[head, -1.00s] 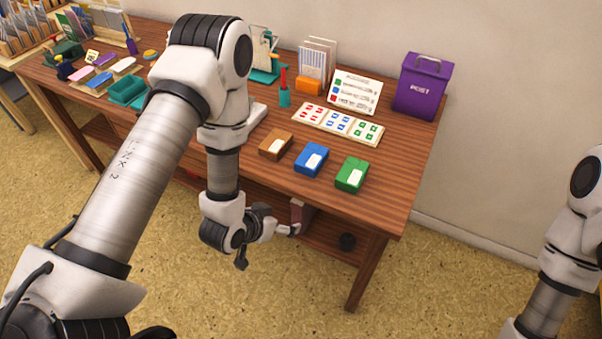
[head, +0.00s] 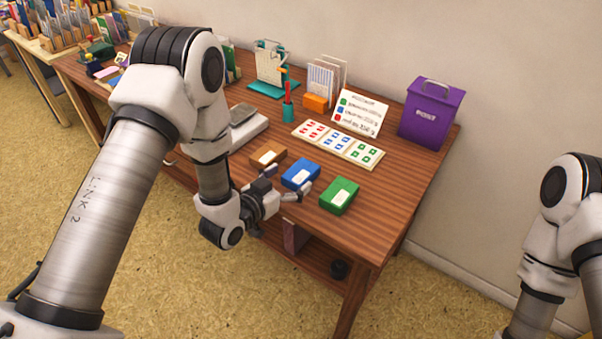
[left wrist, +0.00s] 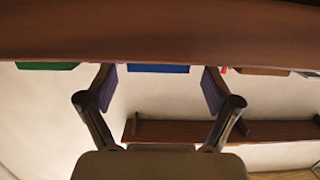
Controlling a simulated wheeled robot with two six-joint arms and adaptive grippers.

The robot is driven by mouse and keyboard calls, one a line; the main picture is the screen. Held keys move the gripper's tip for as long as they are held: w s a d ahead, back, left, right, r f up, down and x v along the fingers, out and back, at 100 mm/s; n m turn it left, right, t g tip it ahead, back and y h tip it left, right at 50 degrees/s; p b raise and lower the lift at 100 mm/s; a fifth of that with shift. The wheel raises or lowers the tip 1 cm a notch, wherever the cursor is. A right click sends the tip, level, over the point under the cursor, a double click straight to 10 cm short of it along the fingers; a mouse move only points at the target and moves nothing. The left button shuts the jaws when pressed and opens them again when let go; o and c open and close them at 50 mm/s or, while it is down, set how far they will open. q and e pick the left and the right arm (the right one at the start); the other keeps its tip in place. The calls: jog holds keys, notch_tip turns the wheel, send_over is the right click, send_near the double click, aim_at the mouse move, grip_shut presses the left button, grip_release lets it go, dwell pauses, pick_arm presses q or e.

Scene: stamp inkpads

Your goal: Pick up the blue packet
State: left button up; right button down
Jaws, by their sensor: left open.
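The blue packet (head: 300,173) with a white label lies near the table's front edge, between a brown packet (head: 267,156) and a green packet (head: 340,195). My left gripper (head: 284,184) is open and empty at the front edge, just in front of the blue packet, with its fingers pointing towards it. In the left wrist view the blue packet (left wrist: 158,69) shows as a blue strip between the open fingers (left wrist: 159,86), apart from both and beyond the tips. My right gripper is out of view; only its arm shows at the right.
Behind the packets lie cards with red, blue and green marks (head: 338,144) and a propped sign (head: 360,112). A purple post box (head: 430,113) stands at the back right. The wooden table's (head: 385,205) right front is clear.

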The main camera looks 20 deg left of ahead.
aim_at(299, 173)
pick_arm(q)
jog(key=x, duration=0.5)
jog(key=shift+s+d+f, duration=0.1)
jog(key=shift+s, duration=0.1)
jog(key=shift+c, duration=1.4)
jog(key=c, duration=1)
